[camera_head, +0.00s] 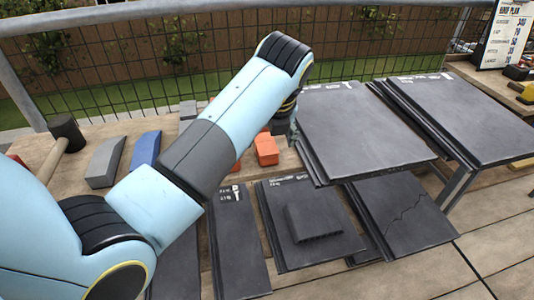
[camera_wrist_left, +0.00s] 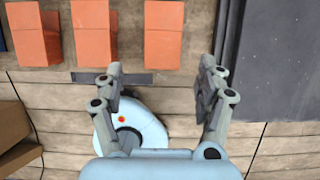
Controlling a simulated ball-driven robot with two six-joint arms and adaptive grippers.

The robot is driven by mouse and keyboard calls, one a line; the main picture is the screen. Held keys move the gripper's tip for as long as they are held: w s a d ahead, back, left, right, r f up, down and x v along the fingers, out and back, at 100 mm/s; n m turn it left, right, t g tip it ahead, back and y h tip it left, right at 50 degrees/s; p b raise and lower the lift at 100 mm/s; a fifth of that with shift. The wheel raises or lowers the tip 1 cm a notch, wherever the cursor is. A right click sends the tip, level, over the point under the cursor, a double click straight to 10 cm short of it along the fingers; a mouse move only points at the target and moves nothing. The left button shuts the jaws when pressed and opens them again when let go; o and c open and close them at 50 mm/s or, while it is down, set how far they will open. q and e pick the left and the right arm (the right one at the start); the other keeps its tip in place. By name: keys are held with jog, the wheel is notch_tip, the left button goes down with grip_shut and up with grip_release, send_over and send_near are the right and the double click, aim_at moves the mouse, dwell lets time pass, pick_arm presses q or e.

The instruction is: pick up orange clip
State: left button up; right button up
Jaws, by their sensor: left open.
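Orange clips stand in a row on the wooden bench. In the head view one orange clip (camera_head: 267,152) shows beside my left arm, which partly hides other orange pieces. The left wrist view shows three orange clips along the top edge: a left one (camera_wrist_left: 36,35), a middle one (camera_wrist_left: 95,30) and a right one (camera_wrist_left: 163,35). My left gripper (camera_wrist_left: 161,75) is open and empty, its fingertips apart just below the right clip, touching none. In the head view the left gripper (camera_head: 292,130) is mostly hidden behind its arm. My right gripper is not in view.
Dark roof tiles (camera_head: 360,130) lie to the right, with more tiles (camera_head: 312,220) lower in front. A blue block (camera_head: 146,150), a grey block (camera_head: 105,162) and a mallet (camera_head: 66,135) lie on the left. A wire fence (camera_head: 200,55) runs behind.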

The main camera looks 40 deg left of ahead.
aim_at(269, 151)
pick_arm(q)
jog(key=x, duration=0.6)
jog(key=shift+w+d+f+b, duration=0.1)
jog(key=shift+d+f+b, duration=0.15)
jog(key=shift+b, duration=0.1)
jog(key=c, duration=1.2)
notch_tip(269, 151, up, 10)
jog(key=shift+r+p, duration=0.1)
jog(key=shift+p, duration=0.5)
jog(key=o, duration=0.4)
grip_shut()
